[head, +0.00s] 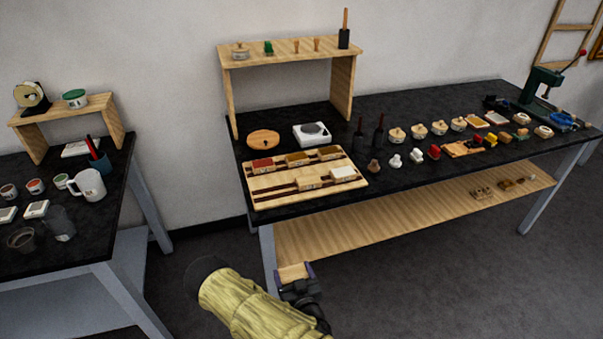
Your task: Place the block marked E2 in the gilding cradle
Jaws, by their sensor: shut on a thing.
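My gripper (294,275) is low in the head view, in front of the near table's left leg. It is shut on a pale wooden block (293,271), which sits between its dark fingers. No marking on this block can be read, so I cannot tell whether it is E2. A striped wooden board (265,203) on the black table holds several small blocks with red, brown, ochre, tan and white tops. Their labels are too small to read. A low wooden piece (461,149) lies farther right. I cannot tell which thing is the gilding cradle.
The black table (400,187) carries a wooden riser (284,57), dark bottles, a row of round lidded pots and a green press (541,85). A wooden shelf (370,215) runs below. A second table at left holds a white mug (88,184). Floor separates the tables.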

